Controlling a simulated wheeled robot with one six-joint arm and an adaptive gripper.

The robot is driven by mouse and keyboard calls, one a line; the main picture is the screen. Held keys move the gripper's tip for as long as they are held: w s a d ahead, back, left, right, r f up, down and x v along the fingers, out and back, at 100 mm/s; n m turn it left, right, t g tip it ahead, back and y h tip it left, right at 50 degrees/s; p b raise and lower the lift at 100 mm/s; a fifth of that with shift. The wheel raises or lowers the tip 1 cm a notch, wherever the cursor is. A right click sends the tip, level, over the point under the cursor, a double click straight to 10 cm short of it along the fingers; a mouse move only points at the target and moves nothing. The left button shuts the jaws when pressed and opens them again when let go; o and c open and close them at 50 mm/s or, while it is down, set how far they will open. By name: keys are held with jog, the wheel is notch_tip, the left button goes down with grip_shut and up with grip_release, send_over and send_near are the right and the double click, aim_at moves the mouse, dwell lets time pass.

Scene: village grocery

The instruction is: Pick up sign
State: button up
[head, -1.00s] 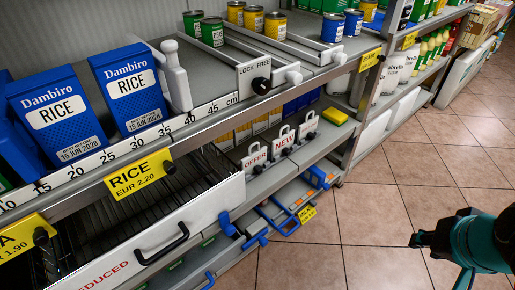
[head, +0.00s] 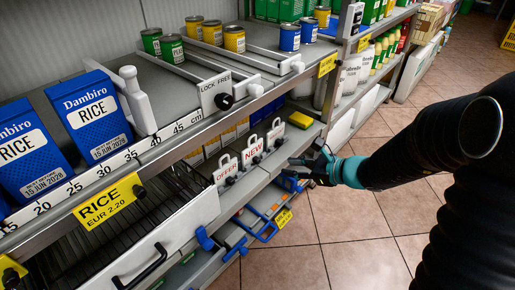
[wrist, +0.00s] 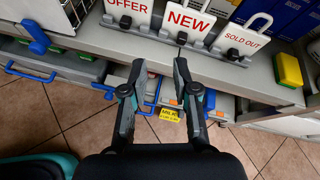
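Three white signs with loop handles stand upright in black holders on the lower shelf. The OFFER sign (head: 227,174) is nearest, the NEW sign (head: 253,152) is in the middle, and the SOLD OUT sign (head: 275,136) is farthest. In the wrist view, OFFER (wrist: 127,9) is at top left, NEW (wrist: 187,20) at top centre and SOLD OUT (wrist: 242,40) to the right. My gripper (wrist: 159,68) is open and empty. Its two fingers point toward the shelf edge in front of the NEW sign, apart from it. In the head view my gripper (head: 308,168) is right of the signs.
A yellow and green sponge (head: 300,120) lies beyond the SOLD OUT sign. Blue-handled drawers (head: 262,225) sit below the shelf edge. The upper shelf (head: 180,82) with rice boxes and cans overhangs the signs. The tiled floor (head: 330,235) in front is clear.

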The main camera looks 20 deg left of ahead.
aim_at(259, 159)
jog(key=w+a+f+m, duration=0.1)
jog(key=w+a+f, duration=0.2)
jog(key=a, duration=0.1)
jog(key=w+a+f+m+t, duration=0.1)
jog(key=w+a+f, duration=0.2)
jog(key=a, duration=0.1)
jog(key=w+a+f+m+p, duration=0.1)
jog(key=w+a+f+m, duration=0.1)
jog(key=w+a+f, duration=0.1)
jog(key=shift+a+f, duration=0.2)
jog(key=shift+a, duration=0.6)
jog(key=shift+t, duration=0.4)
grip_shut()
